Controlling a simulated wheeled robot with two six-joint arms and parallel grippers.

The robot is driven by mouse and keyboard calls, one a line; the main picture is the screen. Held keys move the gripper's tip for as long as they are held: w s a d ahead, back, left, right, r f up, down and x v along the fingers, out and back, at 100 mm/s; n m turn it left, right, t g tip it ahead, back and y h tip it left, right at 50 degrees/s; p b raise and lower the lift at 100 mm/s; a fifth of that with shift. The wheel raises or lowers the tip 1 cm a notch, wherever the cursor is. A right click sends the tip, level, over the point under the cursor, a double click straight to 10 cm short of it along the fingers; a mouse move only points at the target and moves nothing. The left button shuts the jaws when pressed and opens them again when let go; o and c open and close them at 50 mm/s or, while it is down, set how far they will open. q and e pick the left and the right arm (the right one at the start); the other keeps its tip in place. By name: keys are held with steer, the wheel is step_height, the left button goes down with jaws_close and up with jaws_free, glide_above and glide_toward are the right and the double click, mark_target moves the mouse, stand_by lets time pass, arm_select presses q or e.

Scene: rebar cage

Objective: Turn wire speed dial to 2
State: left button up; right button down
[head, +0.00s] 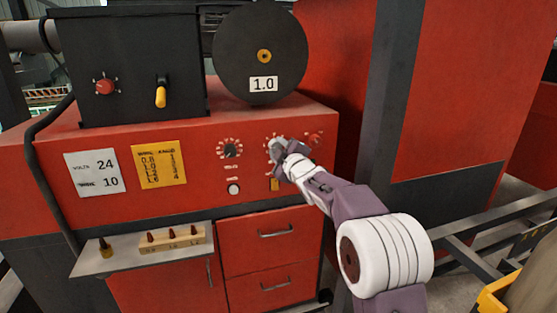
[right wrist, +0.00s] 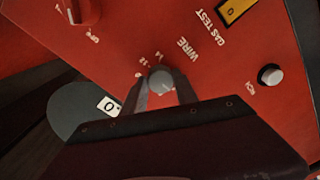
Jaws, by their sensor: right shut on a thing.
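The wire speed dial (right wrist: 160,81) is a grey knob on the red machine panel, with white scale numbers and the word WIRE beside it in the right wrist view. My right gripper (right wrist: 160,92) is shut on this knob, one dark finger on each side. In the head view my right gripper (head: 279,149) reaches the panel from the lower right and covers most of the dial. White scale marks show around it. The knob's pointer and exact setting are hidden or too small to read. My left gripper is not in view.
A black dial (head: 231,149) sits left, above a white button (head: 234,189). A red knob (head: 314,138) is close on the right. A yellow switch (head: 275,184) is below. A paper card (head: 92,173) reads volts 24, wire 10, beside a yellow chart (head: 159,164). A shelf (head: 120,262) juts out lower left.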

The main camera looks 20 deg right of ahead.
steer(key=shift+n+h+b, duration=0.3)
steer(key=shift+n+b, duration=1.9)
steer(key=shift+n, duration=1.8)
steer(key=c, duration=0.9)
jaws_free()
steer(key=shift+c, duration=0.2)
